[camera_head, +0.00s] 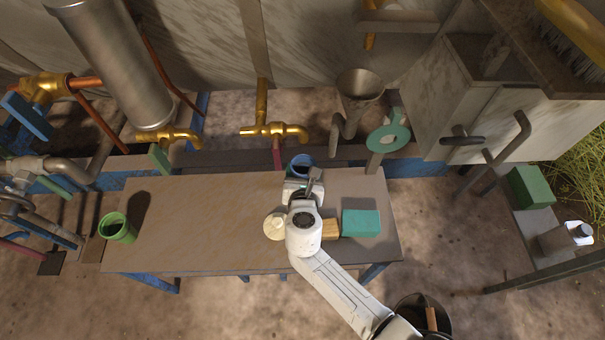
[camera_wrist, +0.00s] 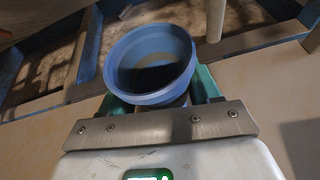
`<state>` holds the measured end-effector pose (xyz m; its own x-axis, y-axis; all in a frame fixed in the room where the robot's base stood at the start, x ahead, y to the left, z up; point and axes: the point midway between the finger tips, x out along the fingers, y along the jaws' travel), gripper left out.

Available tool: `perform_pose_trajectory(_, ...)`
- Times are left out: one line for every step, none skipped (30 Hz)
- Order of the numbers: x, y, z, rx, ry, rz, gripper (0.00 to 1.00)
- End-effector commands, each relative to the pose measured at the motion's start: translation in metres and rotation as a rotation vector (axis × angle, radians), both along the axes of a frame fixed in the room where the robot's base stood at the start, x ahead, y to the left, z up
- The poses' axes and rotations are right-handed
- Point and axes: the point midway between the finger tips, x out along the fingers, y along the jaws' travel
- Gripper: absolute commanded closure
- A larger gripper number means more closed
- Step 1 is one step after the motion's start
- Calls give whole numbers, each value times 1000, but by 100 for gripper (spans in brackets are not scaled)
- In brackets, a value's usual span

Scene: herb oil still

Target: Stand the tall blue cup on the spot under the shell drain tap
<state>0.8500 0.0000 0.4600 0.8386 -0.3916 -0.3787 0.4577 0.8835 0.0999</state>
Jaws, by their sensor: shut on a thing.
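The blue cup (camera_head: 300,160) is at the table's back edge in the head view, partly hidden by my gripper (camera_head: 301,175). In the wrist view, the cup (camera_wrist: 125,58) has its open mouth toward the camera and dark shadow inside. My gripper (camera_wrist: 160,98) is shut on the cup, with a green finger on each side. Whether its base touches the table is hidden. A brass tap (camera_head: 168,136) is at the lower end of a large steel cylinder (camera_head: 112,60). Another brass tap (camera_head: 275,130) is just behind and left of the cup.
A cream round thing (camera_head: 275,226), a wooden block (camera_head: 330,229) and a teal box (camera_head: 361,223) are near my wrist. A funnel (camera_head: 360,86) and a teal ring (camera_head: 388,138) are behind right.

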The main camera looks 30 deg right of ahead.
Motion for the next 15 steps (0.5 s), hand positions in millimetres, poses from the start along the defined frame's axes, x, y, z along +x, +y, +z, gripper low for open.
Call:
perform_pose_trajectory(0, 0, 2, 0, -1, 0, 77)
perform_pose_trajectory(0, 0, 2, 0, -1, 0, 77)
perform_pose_trajectory(0, 0, 2, 0, -1, 0, 77)
perform_pose_trajectory(0, 0, 1, 0, -1, 0, 77)
perform_pose_trajectory(0, 0, 1, 0, -1, 0, 77)
perform_pose_trajectory(0, 0, -1, 0, -1, 0, 77)
perform_pose_trajectory(0, 0, -2, 0, -1, 0, 77)
perform_pose_trajectory(0, 0, -2, 0, 0, 0, 37)
perform_pose_trajectory(0, 0, -1, 0, 0, 0, 33)
perform_pose_trajectory(0, 0, -1, 0, 0, 0, 31)
perform_pose_trajectory(0, 0, -1, 0, 0, 0, 28)
perform_pose_trajectory(0, 0, -1, 0, 0, 0, 24)
perform_pose_trajectory(0, 0, -1, 0, -1, 0, 21)
perform_pose_trajectory(0, 0, -1, 0, 0, 0, 18)
perform_pose_trajectory(0, 0, -1, 0, -1, 0, 14)
